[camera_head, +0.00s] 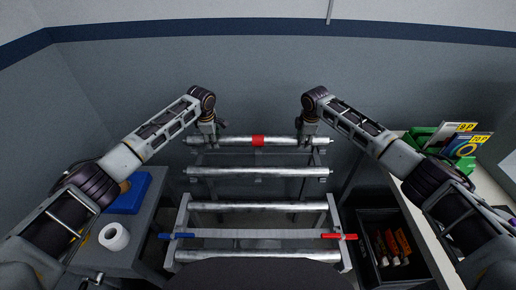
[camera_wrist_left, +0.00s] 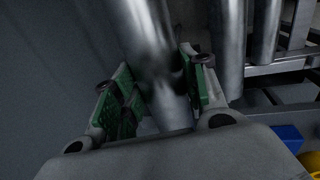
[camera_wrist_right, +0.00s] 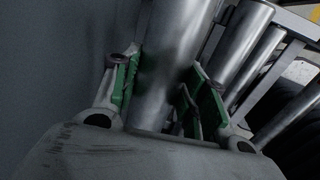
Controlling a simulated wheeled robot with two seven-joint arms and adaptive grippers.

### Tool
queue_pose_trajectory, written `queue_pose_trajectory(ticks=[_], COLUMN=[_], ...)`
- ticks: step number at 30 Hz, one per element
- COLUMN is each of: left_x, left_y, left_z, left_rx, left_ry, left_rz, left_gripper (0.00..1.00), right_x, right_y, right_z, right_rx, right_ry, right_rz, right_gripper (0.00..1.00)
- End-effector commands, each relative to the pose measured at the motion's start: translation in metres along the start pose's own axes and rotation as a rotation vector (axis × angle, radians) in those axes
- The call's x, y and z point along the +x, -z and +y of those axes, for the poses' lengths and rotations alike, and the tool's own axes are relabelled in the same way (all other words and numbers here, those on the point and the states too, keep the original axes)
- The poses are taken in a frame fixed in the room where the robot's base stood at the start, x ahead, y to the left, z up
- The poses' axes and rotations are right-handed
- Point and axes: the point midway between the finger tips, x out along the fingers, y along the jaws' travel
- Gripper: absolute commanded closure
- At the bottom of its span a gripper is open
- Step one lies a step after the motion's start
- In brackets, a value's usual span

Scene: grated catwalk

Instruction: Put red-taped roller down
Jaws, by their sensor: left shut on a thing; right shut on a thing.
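The red-taped roller (camera_head: 280,141) is a silver metal cylinder with a red band at its middle, lying level across the far end of the rack. My left gripper (camera_head: 211,140) is shut on its left part, and my right gripper (camera_head: 309,138) is shut on its right part. In the left wrist view the roller (camera_wrist_left: 150,40) runs between the green-padded fingers (camera_wrist_left: 158,92). In the right wrist view the roller (camera_wrist_right: 175,50) also passes between the green-padded fingers (camera_wrist_right: 160,92). Whether its ends rest on the rack is not clear.
The rack (camera_head: 182,222) holds more plain rollers (camera_head: 258,172) nearer me, and a strip with blue and red ends lies across it. A left table holds a blue tray (camera_head: 127,195) and white tape roll (camera_head: 113,236). A dark crate (camera_head: 372,214) stands at right, below a bench with green bins (camera_head: 420,137).

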Motion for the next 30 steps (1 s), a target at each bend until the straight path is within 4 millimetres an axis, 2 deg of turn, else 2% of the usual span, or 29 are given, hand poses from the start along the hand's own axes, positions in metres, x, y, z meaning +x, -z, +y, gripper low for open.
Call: queue_pose_trajectory(ticks=[16,17,18,21,30], left_x=[0.015,0.015,0.015,0.015,0.015], left_y=[0.000,0.000,0.000,0.000,0.000], left_z=[-0.002,-0.003,-0.003,-0.003,-0.003], left_rx=[-0.001,-0.001,-0.001,-0.001,0.000], left_ry=[-0.003,-0.001,-0.001,-0.001,0.000], left_rz=[-0.001,0.000,0.000,0.000,0.000], left_gripper=[1.00,0.53,0.48,0.35,0.35], right_x=[0.015,0.016,0.016,0.016,0.015], right_y=[0.000,0.000,0.000,0.000,0.000], right_z=[-0.003,-0.003,-0.003,-0.003,-0.003], right_rx=[0.000,0.000,0.000,0.000,0.000], right_ry=[-0.001,0.000,0.000,0.000,0.000], right_rz=[0.001,0.000,0.000,0.000,0.000], right_gripper=[1.00,0.53,0.48,0.35,0.35])
